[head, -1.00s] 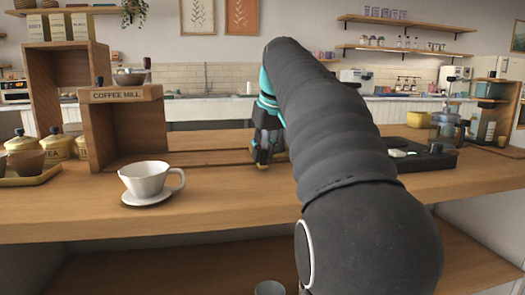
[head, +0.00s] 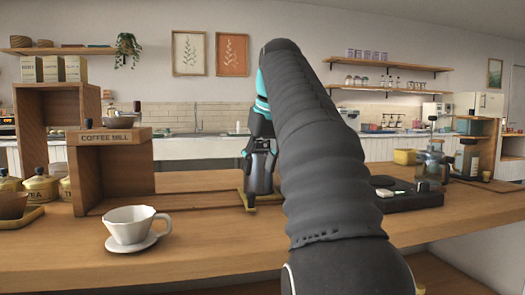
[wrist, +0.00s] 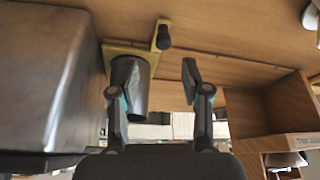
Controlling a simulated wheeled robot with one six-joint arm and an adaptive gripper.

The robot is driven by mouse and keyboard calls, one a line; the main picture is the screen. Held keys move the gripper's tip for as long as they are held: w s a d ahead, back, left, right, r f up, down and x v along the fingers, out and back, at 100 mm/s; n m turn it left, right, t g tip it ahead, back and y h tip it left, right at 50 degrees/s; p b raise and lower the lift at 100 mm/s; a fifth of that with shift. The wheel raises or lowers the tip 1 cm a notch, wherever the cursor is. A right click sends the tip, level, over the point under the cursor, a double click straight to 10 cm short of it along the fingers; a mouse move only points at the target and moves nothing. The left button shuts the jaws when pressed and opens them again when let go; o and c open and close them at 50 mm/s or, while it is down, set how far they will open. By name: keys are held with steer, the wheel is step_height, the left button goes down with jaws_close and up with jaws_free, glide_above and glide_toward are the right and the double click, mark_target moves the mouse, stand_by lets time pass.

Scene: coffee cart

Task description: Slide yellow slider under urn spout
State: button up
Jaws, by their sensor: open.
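The yellow slider (head: 264,199) lies on the counter below my gripper. In the wrist view its yellow plate and arm (wrist: 146,52) carry a black knob (wrist: 163,38). A dark metal cylinder (wrist: 136,84) stands at the slider, close beside my left-hand finger. My gripper (wrist: 154,82) is open, with a gap between the cylinder and the right-hand finger. In the head view my gripper (head: 260,148) points down over the cylinder (head: 260,172). A large grey metal body (wrist: 45,75), possibly the urn, fills the left of the wrist view. I cannot make out a spout.
A wooden coffee mill stand (head: 112,160) is left of my gripper. A white cup (head: 130,225) on a saucer (head: 137,245) sits near the front edge. A black device (head: 405,195) is to the right. My arm hides part of the counter.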

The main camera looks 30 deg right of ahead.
steer(key=shift+v, duration=1.75)
steer(key=shift+s, duration=0.1)
